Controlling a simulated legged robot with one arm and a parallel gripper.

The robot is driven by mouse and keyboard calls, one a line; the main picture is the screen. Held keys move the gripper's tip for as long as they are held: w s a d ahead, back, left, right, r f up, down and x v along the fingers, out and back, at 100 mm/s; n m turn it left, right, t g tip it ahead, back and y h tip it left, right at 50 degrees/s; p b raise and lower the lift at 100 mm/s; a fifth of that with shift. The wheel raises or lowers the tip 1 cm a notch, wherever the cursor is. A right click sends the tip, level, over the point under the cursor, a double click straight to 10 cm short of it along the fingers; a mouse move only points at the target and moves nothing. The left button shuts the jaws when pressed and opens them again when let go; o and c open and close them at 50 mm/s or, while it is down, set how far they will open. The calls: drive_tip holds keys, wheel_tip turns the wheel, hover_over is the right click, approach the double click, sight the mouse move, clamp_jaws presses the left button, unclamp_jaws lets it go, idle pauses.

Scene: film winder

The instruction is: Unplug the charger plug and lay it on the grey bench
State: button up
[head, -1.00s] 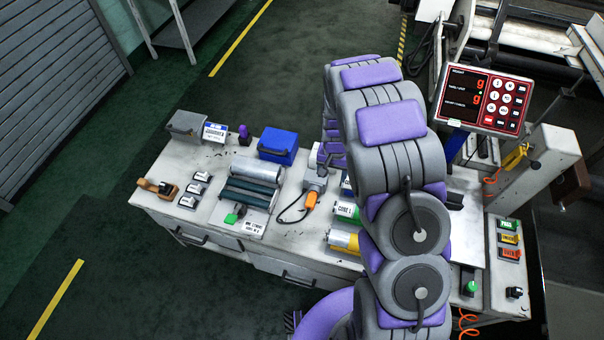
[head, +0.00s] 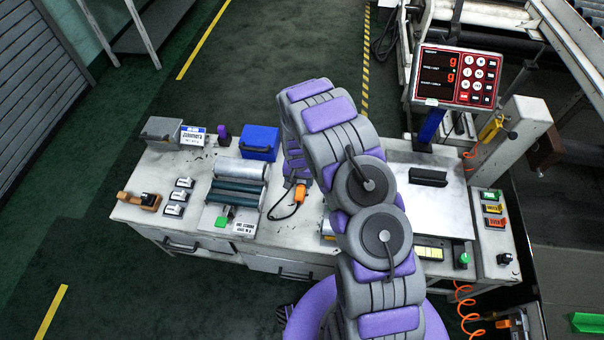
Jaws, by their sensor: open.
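The orange charger plug (head: 299,194) is on the grey bench (head: 284,228), near its middle, with a black cable curling from it to the left. A grey part shows just behind the plug; I cannot tell how much of it is the socket. My gripper (head: 297,183) is open and low over the bench, close behind the plug. Its fingertips are small and partly hidden, so I cannot tell whether they touch or surround the plug. My arm hides the bench to the right of the plug.
A roller unit (head: 238,185) stands left of the cable, and a blue box (head: 260,142) stands behind it. A red-framed display (head: 458,77) rises at the right behind a flat plate (head: 440,205). Bare bench shows in front of the plug.

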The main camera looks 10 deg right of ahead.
sight(299, 194)
drive_tip(key=f, duration=0.1)
drive_tip(key=a+f, duration=0.1)
drive_tip(key=f, duration=0.1)
drive_tip(key=shift+s+f, duration=0.1)
drive_tip(key=shift+f, duration=0.2)
drive_tip(key=f, duration=0.2)
drive_tip(key=d+f+b, duration=0.1)
drive_tip(key=d+f, duration=0.1)
drive_tip(key=f, duration=0.1)
drive_tip(key=shift+d+f, duration=0.2)
drive_tip(key=shift+f, duration=0.1)
drive_tip(key=shift+a+f+b, duration=0.25)
drive_tip(key=shift+a+b, duration=0.05)
drive_tip(key=shift+a, duration=0.65)
drive_tip(key=shift+d, duration=0.75)
drive_tip(key=c, duration=0.6)
drive_tip(key=shift+a, duration=0.35)
drive_tip(key=c, duration=0.4)
drive_tip(key=o, duration=0.4)
drive_tip(key=c, duration=0.6)
